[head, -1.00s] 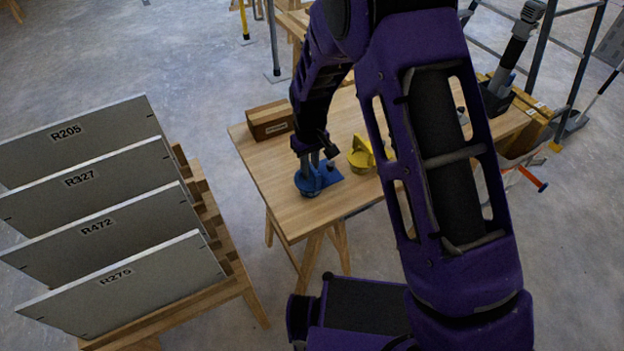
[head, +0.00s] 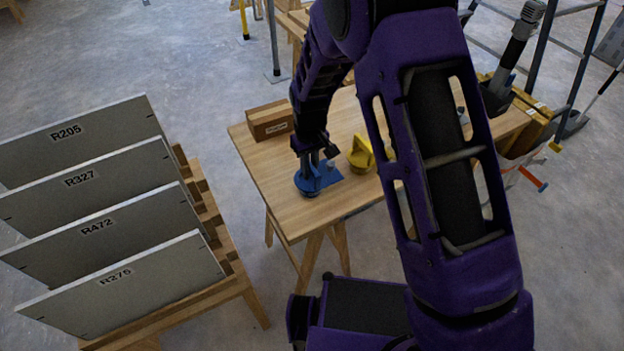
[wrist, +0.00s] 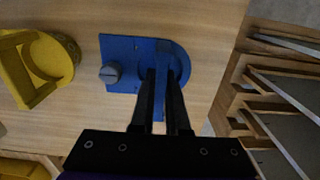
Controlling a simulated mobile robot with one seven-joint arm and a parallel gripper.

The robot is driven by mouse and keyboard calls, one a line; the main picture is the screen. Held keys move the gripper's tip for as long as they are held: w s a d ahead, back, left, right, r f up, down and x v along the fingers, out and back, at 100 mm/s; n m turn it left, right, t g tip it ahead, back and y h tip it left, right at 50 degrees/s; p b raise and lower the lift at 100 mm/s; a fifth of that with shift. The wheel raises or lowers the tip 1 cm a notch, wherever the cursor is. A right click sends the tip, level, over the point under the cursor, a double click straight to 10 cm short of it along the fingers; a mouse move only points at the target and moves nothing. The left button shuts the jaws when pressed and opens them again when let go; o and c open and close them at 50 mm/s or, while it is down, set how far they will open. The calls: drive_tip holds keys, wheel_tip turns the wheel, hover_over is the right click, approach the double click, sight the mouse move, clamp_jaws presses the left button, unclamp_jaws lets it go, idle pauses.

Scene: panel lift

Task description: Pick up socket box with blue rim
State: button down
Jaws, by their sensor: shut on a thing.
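A blue piece (head: 311,182) lies on the wooden table near its left front edge. In the wrist view the blue piece (wrist: 122,52) has a flat plate with a grey knob and a round end with a raised bar. I cannot make out whether it is a socket box with a blue rim. My gripper (head: 314,166) points down at the round end. In the wrist view my gripper (wrist: 164,76) is shut on the raised part, and its fingers hide some of it. The piece appears to rest on the table.
A yellow handled piece (head: 361,154) stands close to the right of the blue one. A brown box (head: 269,121) lies at the table's back left. Grey panels (head: 110,290) stand in a wooden rack to the left. Bare tabletop (head: 262,168) lies left of the blue piece.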

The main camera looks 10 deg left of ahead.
idle(0.6)
wheel_tip(320, 180, up, 10)
drive_tip(key=shift+r, duration=0.1)
idle(0.3)
idle(0.4)
